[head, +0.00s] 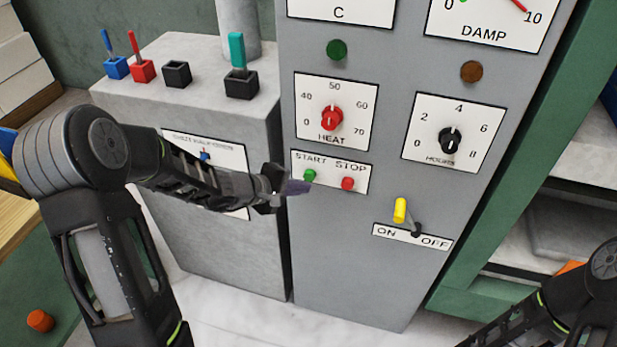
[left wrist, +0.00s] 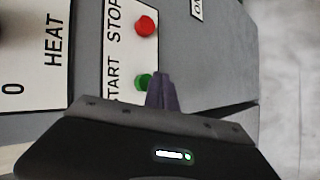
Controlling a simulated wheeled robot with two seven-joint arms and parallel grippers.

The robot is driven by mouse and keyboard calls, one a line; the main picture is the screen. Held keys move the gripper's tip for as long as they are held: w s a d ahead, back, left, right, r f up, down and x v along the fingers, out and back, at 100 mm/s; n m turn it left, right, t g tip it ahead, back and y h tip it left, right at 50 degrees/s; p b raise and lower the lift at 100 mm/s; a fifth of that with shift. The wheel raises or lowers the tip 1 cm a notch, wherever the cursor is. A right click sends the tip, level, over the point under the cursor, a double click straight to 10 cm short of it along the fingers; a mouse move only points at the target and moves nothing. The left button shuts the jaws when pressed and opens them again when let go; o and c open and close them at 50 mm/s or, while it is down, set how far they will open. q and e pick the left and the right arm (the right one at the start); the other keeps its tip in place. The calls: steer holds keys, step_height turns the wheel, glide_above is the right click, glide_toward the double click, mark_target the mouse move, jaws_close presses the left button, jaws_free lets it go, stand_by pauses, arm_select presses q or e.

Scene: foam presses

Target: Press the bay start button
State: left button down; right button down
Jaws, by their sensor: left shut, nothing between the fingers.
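The green start button (head: 310,175) sits under the word START on a white label plate (head: 330,186) on the grey panel. It also shows in the left wrist view (left wrist: 142,82). The red stop button (head: 348,184) is to its right and shows in the left wrist view (left wrist: 146,25) too. My left gripper (head: 305,187) is shut and empty, its purplish fingertips close to the green button, a little below it in the head view. I cannot tell whether they touch. My right arm shows at the lower right; its gripper is out of view.
The red HEAT knob (head: 332,118) is above the buttons and the black hours knob (head: 449,140) is to the right. A yellow ON/OFF lever (head: 400,210) is at lower right of the buttons. A grey cabinet (head: 190,90) with several coloured switches stands on the left.

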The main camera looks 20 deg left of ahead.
stand_by(0.4)
arm_select(q)
steer(key=shift+w+b, duration=0.4)
steer(key=shift+w, duration=0.55)
stand_by(0.7)
steer(key=shift+s, duration=0.1)
steer(key=shift+s+b, duration=0.85)
steer(key=shift+s, duration=0.05)
